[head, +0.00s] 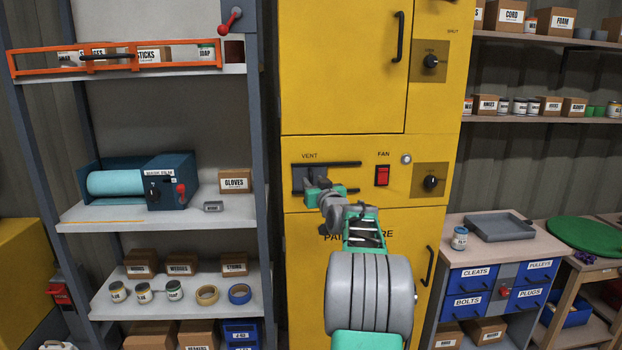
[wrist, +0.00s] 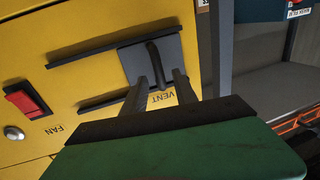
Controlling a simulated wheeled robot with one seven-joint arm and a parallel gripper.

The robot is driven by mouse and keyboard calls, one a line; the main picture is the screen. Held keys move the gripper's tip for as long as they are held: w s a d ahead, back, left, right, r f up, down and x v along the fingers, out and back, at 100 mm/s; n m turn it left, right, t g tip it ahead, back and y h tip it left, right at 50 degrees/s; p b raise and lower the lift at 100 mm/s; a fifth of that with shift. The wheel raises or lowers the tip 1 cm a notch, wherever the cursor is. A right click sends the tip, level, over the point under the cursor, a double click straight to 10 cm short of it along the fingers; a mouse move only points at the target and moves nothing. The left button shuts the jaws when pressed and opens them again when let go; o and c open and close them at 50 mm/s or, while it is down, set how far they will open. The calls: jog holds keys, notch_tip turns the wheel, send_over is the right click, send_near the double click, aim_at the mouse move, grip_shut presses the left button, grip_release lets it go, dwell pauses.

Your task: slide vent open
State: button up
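The vent (head: 299,178) is a dark grey sliding plate between two black horizontal rails on the yellow cabinet, under the VENT label. In the head view the plate sits at the left end of the rails, partly hidden by my gripper (head: 318,190). The wrist view is turned over and shows the vent plate (wrist: 130,62) at the right end, with a dark upright bar handle (wrist: 156,62) standing out from it. My gripper (wrist: 161,80) is open, with one finger on each side of the handle's near end. Gaps show between the fingers and handle; contact is not clear.
A red FAN switch (head: 382,176) and a round button (head: 406,159) are right of the vent, with a black knob (head: 431,183) beyond. A grey shelf post (head: 263,150) stands close on the left. A black door handle (head: 428,268) is below right.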

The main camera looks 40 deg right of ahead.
jog(key=shift+x, duration=1.35)
jog(key=shift+c, duration=0.3)
grip_shut()
